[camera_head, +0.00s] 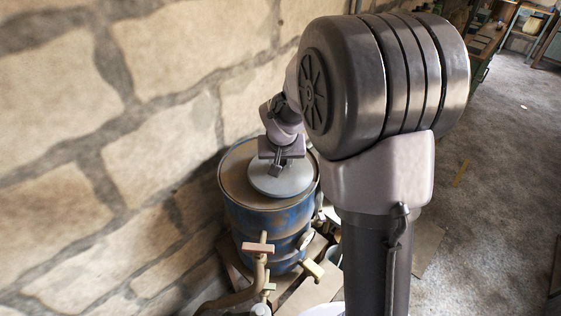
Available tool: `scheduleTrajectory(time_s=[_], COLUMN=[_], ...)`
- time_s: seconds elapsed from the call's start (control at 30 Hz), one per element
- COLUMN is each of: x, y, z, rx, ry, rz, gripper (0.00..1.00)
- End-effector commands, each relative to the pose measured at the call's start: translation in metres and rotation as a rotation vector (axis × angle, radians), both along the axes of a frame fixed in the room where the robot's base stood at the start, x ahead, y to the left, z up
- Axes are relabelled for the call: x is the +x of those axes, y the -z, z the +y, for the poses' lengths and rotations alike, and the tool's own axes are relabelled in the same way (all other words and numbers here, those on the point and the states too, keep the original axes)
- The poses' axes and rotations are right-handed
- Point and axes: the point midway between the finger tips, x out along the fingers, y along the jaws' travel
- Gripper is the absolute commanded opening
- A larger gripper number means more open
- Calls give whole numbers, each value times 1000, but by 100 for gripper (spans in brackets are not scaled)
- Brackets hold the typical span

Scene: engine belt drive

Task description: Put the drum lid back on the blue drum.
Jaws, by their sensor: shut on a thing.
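The blue drum (262,222) stands upright against the stone wall, worn and rusty on its side, with a brownish top (236,176). The drum lid (284,186) is a smaller grey round disc over the drum's top, toward its right side. My gripper (277,170) points down at the lid's middle and is shut on it, likely by a small handle that the fingers hide. I cannot tell whether the lid touches the drum top or hangs just above it. My arm hides part of the drum's right rim.
The stone wall (110,130) runs close behind and left of the drum. Pipework with a valve handle (258,248) stands in front of the drum, with boards (312,290) on the floor beside it. Open floor (500,190) lies to the right, with benches at the far back.

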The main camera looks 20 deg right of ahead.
Motion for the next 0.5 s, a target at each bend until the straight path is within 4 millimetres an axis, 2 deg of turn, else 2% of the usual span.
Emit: scheduleTrajectory(time_s=[0.5], x=[0], y=[5], z=[0], rx=[0], ry=[0], rz=[-1], gripper=[0])
